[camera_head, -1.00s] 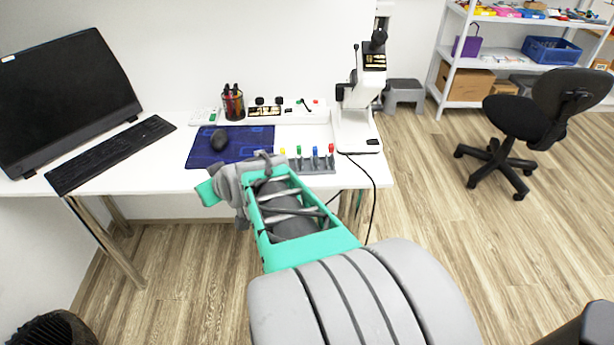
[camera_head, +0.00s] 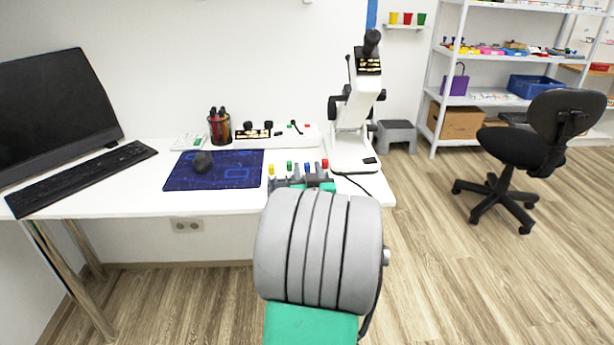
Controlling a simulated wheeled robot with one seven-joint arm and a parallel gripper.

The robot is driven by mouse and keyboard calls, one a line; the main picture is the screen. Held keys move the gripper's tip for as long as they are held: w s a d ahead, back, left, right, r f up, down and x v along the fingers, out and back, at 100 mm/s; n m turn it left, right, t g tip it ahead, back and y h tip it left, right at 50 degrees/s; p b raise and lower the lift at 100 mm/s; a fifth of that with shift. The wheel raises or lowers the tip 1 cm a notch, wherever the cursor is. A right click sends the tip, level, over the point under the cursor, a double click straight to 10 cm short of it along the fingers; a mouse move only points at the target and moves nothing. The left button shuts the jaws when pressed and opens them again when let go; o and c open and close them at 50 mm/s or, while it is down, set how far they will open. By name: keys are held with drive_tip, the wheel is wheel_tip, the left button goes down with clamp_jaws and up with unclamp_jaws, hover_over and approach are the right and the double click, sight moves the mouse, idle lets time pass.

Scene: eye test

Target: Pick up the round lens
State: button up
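I cannot make out a round lens for certain. Several small pieces with coloured tops, yellow (camera_head: 271,169), green (camera_head: 289,166), blue (camera_head: 307,168) and red (camera_head: 325,164), stand in a row at the front of the white desk (camera_head: 130,190). A low grey holder under them is now largely covered. My gripper (camera_head: 308,182) is at this row, mostly hidden behind my own grey arm link. Only grey and teal bits of its end show. I cannot see its fingertips, whether it touches a piece, or whether it holds anything.
A tall white instrument (camera_head: 352,140) stands close on the right. Left are a blue mat (camera_head: 235,170) with a mouse (camera_head: 203,162), a pen cup (camera_head: 219,128), a keyboard (camera_head: 85,177) and a monitor (camera_head: 55,110). A white panel (camera_head: 280,138) lies behind. An office chair (camera_head: 540,125) is right.

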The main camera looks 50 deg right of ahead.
drive_tip(key=shift+c, duration=0.6)
clamp_jaws()
